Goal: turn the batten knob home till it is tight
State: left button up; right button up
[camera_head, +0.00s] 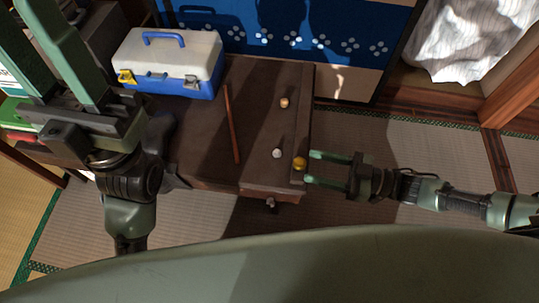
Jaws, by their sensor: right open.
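A round gold knob (299,163) sits at the right edge of the dark wooden bench (200,125), near its front corner, on what looks like the batten (304,130) along that edge. Whether the knob is tight cannot be told. My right gripper (312,168) comes in from the right, open, with its two green fingertips just right of the gold knob. Whether they touch it I cannot tell. My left gripper (45,40) is raised at the upper left, its two fingers wide apart and empty, the tips at or beyond the picture's top edge.
On the bench are a small orange knob (284,102), a pale knob (277,153) and a thin reddish rod (232,124). A grey fitting (270,203) is at the front. A blue and white toolbox (170,62) stands at the back left. Tatami (400,140) to the right is clear.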

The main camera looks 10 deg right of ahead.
jog(key=shift+b+x, duration=1.25)
jog(key=shift+x, duration=2.6)
grip_shut()
